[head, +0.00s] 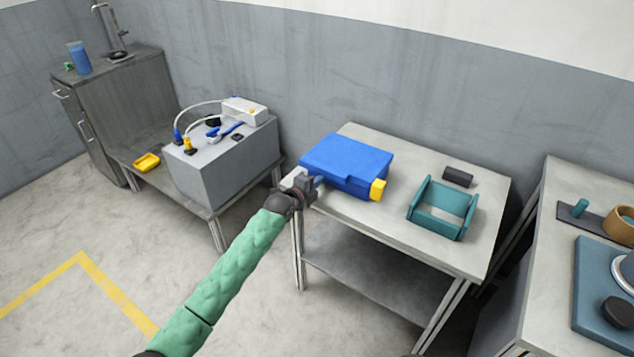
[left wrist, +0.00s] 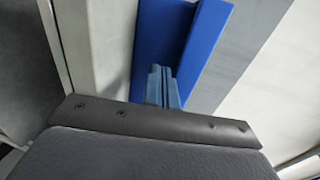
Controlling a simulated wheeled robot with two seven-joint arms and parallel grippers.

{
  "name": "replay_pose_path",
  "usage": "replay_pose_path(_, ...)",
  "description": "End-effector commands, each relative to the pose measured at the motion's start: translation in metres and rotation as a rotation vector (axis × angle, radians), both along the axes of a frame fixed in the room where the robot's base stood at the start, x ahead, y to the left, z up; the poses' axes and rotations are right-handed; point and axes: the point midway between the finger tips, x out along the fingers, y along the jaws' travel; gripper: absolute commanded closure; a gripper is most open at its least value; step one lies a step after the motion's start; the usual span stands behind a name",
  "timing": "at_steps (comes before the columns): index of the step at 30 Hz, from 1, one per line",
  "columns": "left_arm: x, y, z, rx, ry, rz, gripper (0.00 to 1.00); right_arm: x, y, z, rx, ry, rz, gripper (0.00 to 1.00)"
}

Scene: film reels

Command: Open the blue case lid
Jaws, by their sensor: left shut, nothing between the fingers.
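The blue case (head: 345,163) sits on the grey table, with its lid down as far as the head view shows. A yellow piece (head: 378,190) is at its right front corner. My left gripper (head: 315,183) is at the left front edge of the case, its fingers shut and empty. In the left wrist view the shut fingers (left wrist: 163,85) lie in front of the blue case (left wrist: 205,35); I cannot tell whether they touch it. My right gripper is not in view.
A teal open frame (head: 443,208) and a dark block (head: 458,176) stand right of the case on the table (head: 400,228). A grey box (head: 222,165) with cables stands on a low bench at left. Another table with a blue plate (head: 590,280) is at right.

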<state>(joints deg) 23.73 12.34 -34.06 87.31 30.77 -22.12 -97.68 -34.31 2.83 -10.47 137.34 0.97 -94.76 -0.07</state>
Motion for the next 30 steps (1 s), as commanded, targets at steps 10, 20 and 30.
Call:
replay_pose_path(10,0.002,-0.001,0.011,-0.001,0.000,0.000,1.00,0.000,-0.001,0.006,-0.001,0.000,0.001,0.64)
replay_pose_path(20,0.007,-0.005,0.035,-0.001,-0.001,-0.001,1.00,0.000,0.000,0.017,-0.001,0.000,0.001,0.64)
replay_pose_path(30,0.012,-0.009,0.058,0.001,0.000,-0.001,1.00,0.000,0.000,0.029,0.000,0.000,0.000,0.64)
